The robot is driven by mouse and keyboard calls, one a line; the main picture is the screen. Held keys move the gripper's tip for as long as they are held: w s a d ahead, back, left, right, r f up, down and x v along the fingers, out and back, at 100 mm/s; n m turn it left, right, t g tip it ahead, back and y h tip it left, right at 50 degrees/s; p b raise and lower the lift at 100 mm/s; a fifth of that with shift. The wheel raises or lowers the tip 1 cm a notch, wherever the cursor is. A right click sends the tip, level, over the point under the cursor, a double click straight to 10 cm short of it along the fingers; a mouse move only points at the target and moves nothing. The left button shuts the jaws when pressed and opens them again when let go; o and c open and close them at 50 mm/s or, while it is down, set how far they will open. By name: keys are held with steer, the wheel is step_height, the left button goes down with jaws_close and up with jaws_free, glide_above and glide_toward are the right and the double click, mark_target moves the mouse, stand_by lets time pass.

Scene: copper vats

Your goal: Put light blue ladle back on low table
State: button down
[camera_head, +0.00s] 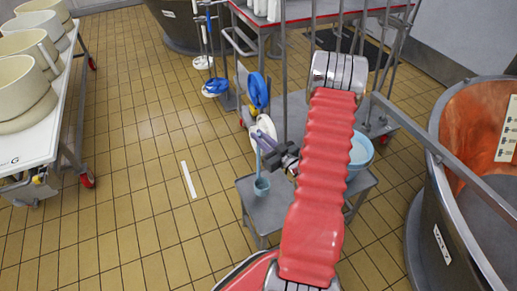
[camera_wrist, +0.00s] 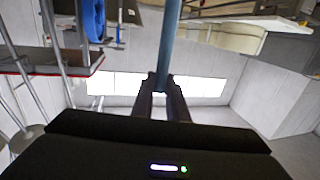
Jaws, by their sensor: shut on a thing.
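The light blue ladle (camera_head: 262,186) hangs cup down, its handle rising to my gripper (camera_head: 272,156). My gripper is shut on the handle; in the wrist view the blue handle (camera_wrist: 171,45) stands between the two dark fingers (camera_wrist: 162,88). The low table (camera_head: 275,215) is a grey metal top on legs, and in the head view the cup appears over its left part. I cannot tell whether the cup touches the top. My red arm hides the middle of the low table.
A light blue bowl (camera_head: 360,152) is at the table's right, partly behind my arm. A copper vat (camera_head: 465,150) stands to the right. A white table (camera_head: 50,140) with cream pots is at the left. The tiled floor (camera_head: 130,190) between is clear except for a white strip (camera_head: 188,180).

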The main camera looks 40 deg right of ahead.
steer(key=shift+f, duration=0.2)
steer(key=shift+f, duration=2.1)
steer(key=c, duration=1.7)
jaws_free()
steer(key=shift+f, duration=0.1)
steer(key=shift+c, duration=0.2)
steer(key=s, duration=1.2)
steer(key=shift+a+r, duration=0.2)
steer(key=shift+a, duration=0.15)
